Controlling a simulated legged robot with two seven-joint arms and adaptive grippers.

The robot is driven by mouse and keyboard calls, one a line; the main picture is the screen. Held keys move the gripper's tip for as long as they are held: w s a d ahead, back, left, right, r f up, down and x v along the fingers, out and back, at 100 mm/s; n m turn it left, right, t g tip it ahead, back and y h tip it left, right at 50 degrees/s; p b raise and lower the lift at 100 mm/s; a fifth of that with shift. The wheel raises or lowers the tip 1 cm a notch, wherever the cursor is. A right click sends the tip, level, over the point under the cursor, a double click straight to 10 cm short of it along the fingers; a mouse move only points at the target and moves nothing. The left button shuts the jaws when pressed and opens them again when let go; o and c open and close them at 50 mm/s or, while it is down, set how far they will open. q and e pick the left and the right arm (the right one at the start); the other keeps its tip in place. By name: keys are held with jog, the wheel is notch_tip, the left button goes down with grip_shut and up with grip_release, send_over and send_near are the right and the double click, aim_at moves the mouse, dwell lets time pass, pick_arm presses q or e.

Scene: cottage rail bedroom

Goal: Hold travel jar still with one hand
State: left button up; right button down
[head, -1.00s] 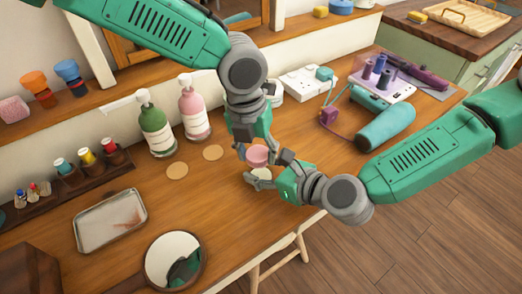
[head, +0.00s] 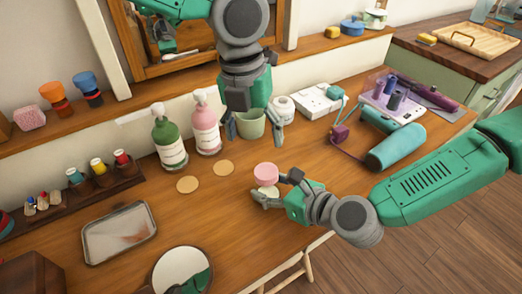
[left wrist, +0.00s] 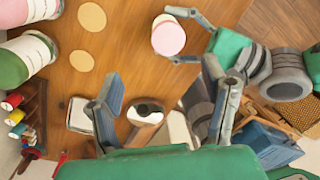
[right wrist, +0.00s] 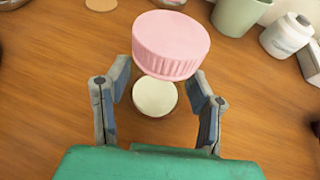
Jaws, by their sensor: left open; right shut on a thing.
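The travel jar has a pink ribbed lid (head: 265,173) above a cream lower part (head: 267,191), near the table's front edge. My right gripper (head: 271,188) is shut on the jar from the right. In the right wrist view the lid (right wrist: 172,45) hides part of the cream part (right wrist: 155,97), which sits between the fingers; I cannot tell how well the lid is seated. My left gripper (head: 254,130) is open and empty, above and behind the jar. The left wrist view also shows the jar's pink lid (left wrist: 168,38), apart from the left fingers.
A green cup (head: 250,121) and a white jar (head: 283,106) stand behind the left gripper. Green (head: 168,140) and pink (head: 205,128) pump bottles stand to the left. A metal tray (head: 120,233) and round mirror (head: 181,268) lie front left. A teal hair dryer (head: 397,147) lies right.

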jog(key=shift+d, duration=0.55)
jog(key=c, duration=0.9)
grip_release()
jog(key=shift+o, duration=1.4)
jog(key=shift+a, duration=0.4)
jog(key=v, duration=1.1)
jog(key=shift+w+d, duration=0.1)
jog(key=shift+w, duration=0.05)
jog(key=shift+s+d+r, duration=0.2)
jog(key=shift+s, duration=0.25)
jog(key=shift+d, duration=0.15)
jog(key=shift+f, duration=0.1)
